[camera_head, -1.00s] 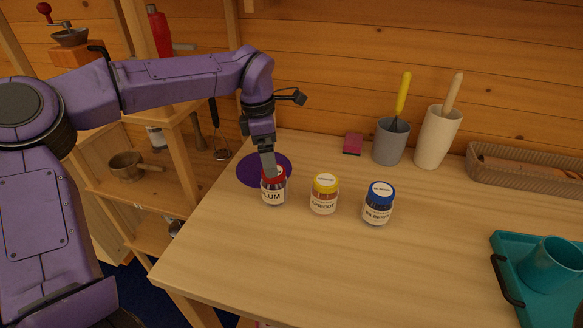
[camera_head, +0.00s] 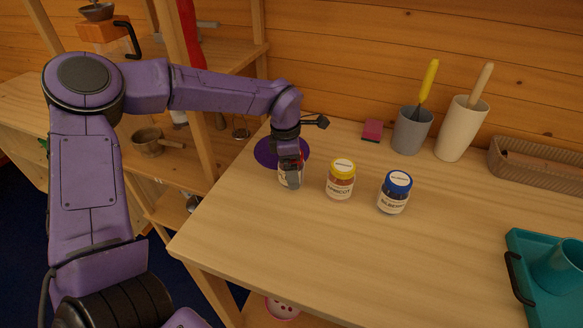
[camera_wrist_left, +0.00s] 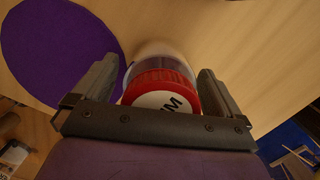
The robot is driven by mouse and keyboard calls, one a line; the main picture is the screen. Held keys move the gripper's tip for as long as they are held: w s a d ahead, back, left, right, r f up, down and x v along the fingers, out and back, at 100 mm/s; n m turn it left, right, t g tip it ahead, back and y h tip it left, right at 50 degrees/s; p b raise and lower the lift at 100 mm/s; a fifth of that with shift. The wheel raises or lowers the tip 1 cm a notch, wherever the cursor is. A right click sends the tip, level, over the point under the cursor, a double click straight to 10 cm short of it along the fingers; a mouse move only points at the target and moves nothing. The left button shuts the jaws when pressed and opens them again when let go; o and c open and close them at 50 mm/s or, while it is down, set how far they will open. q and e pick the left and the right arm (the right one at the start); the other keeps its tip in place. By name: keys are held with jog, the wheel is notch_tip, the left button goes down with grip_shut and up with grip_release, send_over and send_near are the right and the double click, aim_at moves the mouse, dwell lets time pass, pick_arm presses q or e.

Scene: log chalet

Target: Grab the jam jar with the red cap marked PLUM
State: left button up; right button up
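The PLUM jar (camera_head: 291,181) stands upright on the wooden table, mostly covered by my left gripper (camera_head: 290,170). In the left wrist view its red cap (camera_wrist_left: 162,86) with a white top lies between the two fingers of my left gripper (camera_wrist_left: 160,66). The fingers are open, one on each side of the jar, with a narrow gap showing at the sides. The yellow-capped APRICOT jar (camera_head: 341,180) stands just right of it, and the blue-capped BILBERRY jar (camera_head: 395,192) further right. My right gripper is not in view.
A purple round mat (camera_head: 266,152) lies behind the PLUM jar. A grey cup (camera_head: 411,132), a cream cup (camera_head: 460,130), a pink sponge (camera_head: 372,130) and a basket (camera_head: 535,168) stand at the back. A teal tray (camera_head: 530,265) is at right. The front table is clear.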

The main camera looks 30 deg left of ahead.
pick_arm(q)
jog(key=c, duration=1.2)
jog(key=shift+c, duration=0.2)
